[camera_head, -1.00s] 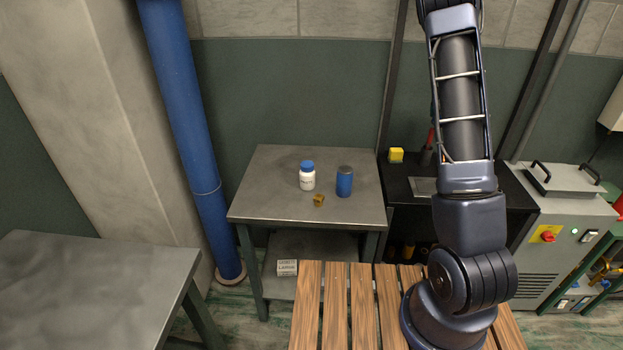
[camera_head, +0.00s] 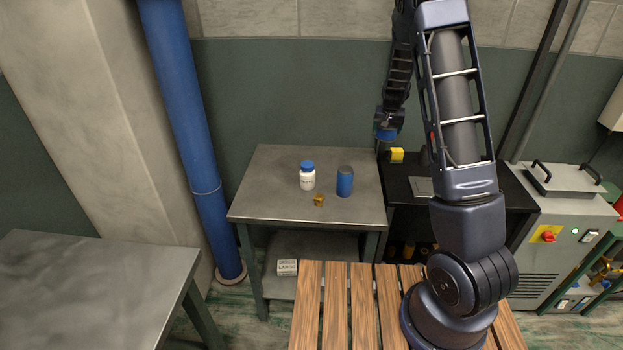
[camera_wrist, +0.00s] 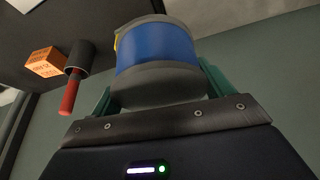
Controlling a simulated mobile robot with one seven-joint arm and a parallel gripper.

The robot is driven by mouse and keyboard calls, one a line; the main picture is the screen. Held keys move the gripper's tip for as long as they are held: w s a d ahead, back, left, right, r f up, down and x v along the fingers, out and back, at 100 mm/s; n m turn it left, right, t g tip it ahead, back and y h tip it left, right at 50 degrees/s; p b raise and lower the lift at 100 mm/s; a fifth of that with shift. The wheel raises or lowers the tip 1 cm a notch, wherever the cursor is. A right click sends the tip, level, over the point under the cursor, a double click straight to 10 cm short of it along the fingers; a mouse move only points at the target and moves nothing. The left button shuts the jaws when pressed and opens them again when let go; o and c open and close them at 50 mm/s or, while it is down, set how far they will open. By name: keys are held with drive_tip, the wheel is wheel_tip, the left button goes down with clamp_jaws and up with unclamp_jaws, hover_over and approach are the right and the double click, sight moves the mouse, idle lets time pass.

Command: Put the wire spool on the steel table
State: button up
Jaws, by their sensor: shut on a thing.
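The wire spool, a blue winding between grey flanges, fills the upper middle of the wrist view (camera_wrist: 158,48) and shows small in the head view (camera_head: 385,135). My gripper (camera_head: 388,126) is shut on it, with a teal finger on each side in the wrist view. The spool is in the air beyond the back right corner of a grey metal table (camera_head: 270,185), above the black bench's level. Another grey metal-topped table (camera_head: 90,290) stands at the front left; which one is the steel table is not marked.
On the middle table stand a white bottle with blue cap (camera_head: 307,178), a blue can (camera_head: 345,183) and a small brass piece (camera_head: 319,200). Its left part is clear. The front left table's visible top is bare.

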drive_tip(key=s+a+r+n+g+y, duration=0.15)
drive_tip(key=a+n, duration=0.25)
drive_tip(key=a, duration=0.8)
drive_tip(key=s+a+r+n+y, duration=0.1)
drive_tip(key=a+r+n, duration=0.25)
drive_tip(key=a, duration=0.85)
drive_tip(key=s+a+r+n+y, duration=0.15)
drive_tip(key=a+n, duration=0.25)
drive_tip(key=a, duration=0.8)
drive_tip(key=f, duration=1.9)
drive_tip(key=shift+w+a, duration=0.3)
drive_tip(key=shift+w, duration=0.05)
drive_tip(key=o, duration=1.3)
drive_tip(key=shift+f, duration=0.1)
drive_tip(key=v, duration=1.2)
drive_tip(key=shift+d, duration=0.2)
